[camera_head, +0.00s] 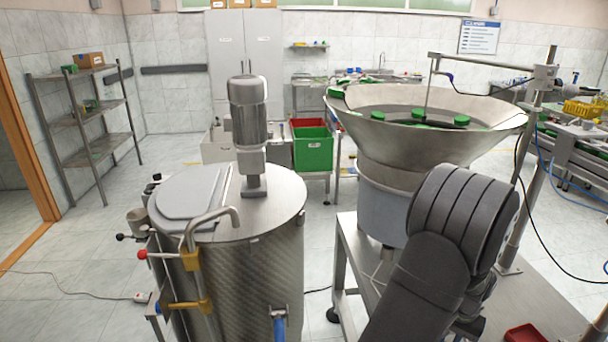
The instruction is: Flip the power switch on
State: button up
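The cap feeder is a wide steel bowl (400,150) on a grey round base (382,213), with several green caps (462,120) inside. It stands on a metal table (348,262) right of centre. I cannot make out a power switch on it; my dark grey arm (440,240) covers part of the base and table. My gripper does not show; the arm bends in front of the feeder and its end is hidden or out of frame.
A steel tank (262,262) with a motor (249,112), bent pipe and red-knobbed lever (143,254) stands at left centre. A sensor post (532,150) rises at right. A red tray (525,333) is at lower right. Cables lie on the floor. Open floor is at left.

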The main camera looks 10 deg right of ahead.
jog(key=o, duration=0.6)
jog(key=s+a+r+n, duration=0.4)
jog(key=r, duration=0.3)
jog(key=s+a+r+n, duration=0.3)
jog(key=a+r+n, duration=0.1)
jog(key=r, duration=0.4)
jog(key=f, duration=1.6)
jog(key=shift+s+d+f, duration=0.2)
jog(key=shift+d+f, duration=0.05)
jog(key=shift+f, duration=0.05)
